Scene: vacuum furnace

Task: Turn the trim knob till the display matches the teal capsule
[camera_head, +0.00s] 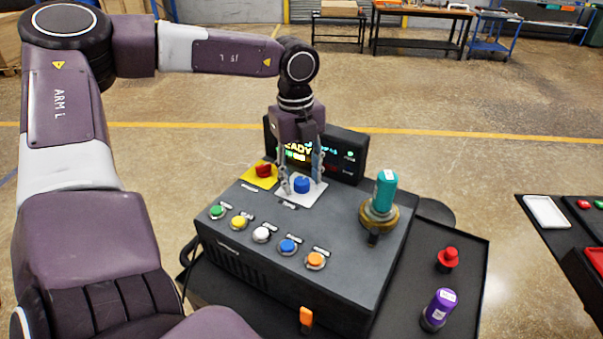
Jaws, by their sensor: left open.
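The trim knob, a blue knob (302,185) on a white plate, sits on top of the dark control box. My left gripper (301,188) points down with its fingers open on either side of the knob; I cannot tell whether they touch it. The display (345,158) stands behind, partly hidden by the gripper, with "...ADY" in yellow and smaller text too small to read. The teal capsule (386,190) stands upright in a brass-coloured holder (378,221) at the box's right side; its label is unreadable. My right gripper is not in view.
A red knob (263,171) on a yellow plate is just left of the gripper. Several coloured buttons (262,235) line the box's front. A purple capsule (438,309) and a red-topped part (448,259) stand on the dark tray (470,250) at right.

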